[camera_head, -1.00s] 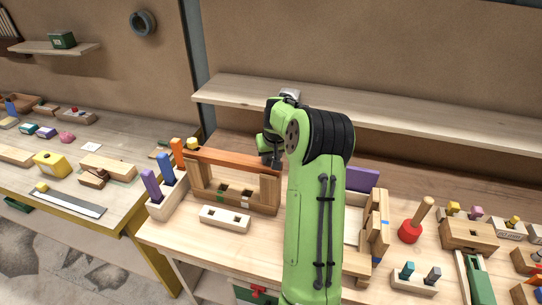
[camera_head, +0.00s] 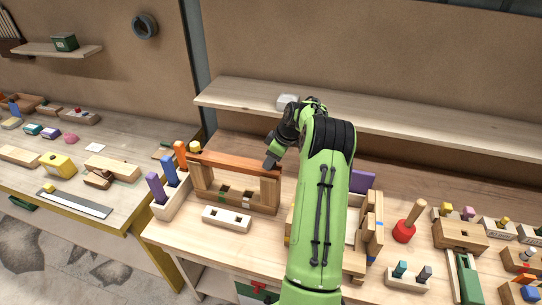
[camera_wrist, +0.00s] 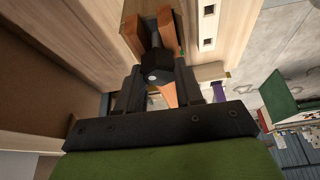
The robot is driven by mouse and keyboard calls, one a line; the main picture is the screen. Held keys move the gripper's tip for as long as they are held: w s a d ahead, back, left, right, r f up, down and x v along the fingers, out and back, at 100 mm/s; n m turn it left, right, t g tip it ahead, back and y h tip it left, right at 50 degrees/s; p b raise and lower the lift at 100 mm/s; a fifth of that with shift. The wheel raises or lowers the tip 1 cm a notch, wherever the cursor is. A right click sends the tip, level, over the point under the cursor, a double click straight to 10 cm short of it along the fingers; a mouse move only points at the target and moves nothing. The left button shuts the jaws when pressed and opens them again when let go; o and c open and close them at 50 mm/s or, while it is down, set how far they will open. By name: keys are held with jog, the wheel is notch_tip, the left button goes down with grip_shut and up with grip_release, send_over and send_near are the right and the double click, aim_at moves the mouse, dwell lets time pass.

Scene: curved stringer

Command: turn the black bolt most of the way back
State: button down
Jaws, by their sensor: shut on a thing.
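The black bolt (camera_wrist: 156,66) shows in the wrist view as a dark hexagonal head with a shaft running away from it beside orange-brown wood. My gripper (camera_wrist: 157,80) is shut on the bolt head, one dark finger on each side. In the head view my gripper (camera_head: 271,161) is at the right end of the reddish-brown top bar (camera_head: 230,161) of a wooden frame (camera_head: 236,207). The bolt cannot be made out there; the gripper and arm hide it. How far the bolt is turned cannot be told.
A rack with purple, blue and orange pegs (camera_head: 168,182) stands left of the frame. A pale block with holes (camera_head: 226,219) lies in front. A long shelf (camera_head: 380,119) runs behind my arm. A red mallet (camera_head: 404,230) stands to the right.

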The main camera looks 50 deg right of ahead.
jog(key=r+n+y+p, duration=0.1)
jog(key=n+p, duration=0.1)
jog(key=shift+r+n+g, duration=0.1)
jog(key=shift+n+g, duration=0.2)
jog(key=shift+w+d+f+n+g+y, duration=0.1)
jog(key=shift+f+n+g+y, duration=0.1)
jog(key=shift+n, duration=0.4)
jog(key=shift+w+d+f+n+g+y, duration=0.1)
jog(key=shift+f+n+g+y, duration=0.1)
jog(key=shift+n, duration=0.4)
jog(key=shift+s+a+r+b, duration=0.1)
jog(key=shift+a+b, duration=0.05)
jog(key=shift+b, duration=0.15)
jog(key=shift+n, duration=1.1)
jog(key=n+g+y, duration=0.1)
jog(key=n+g, duration=0.1)
jog(key=n, duration=0.1)
jog(key=shift+n, duration=0.4)
jog(key=c, duration=0.7)
grip_release()
jog(key=shift+o, duration=0.2)
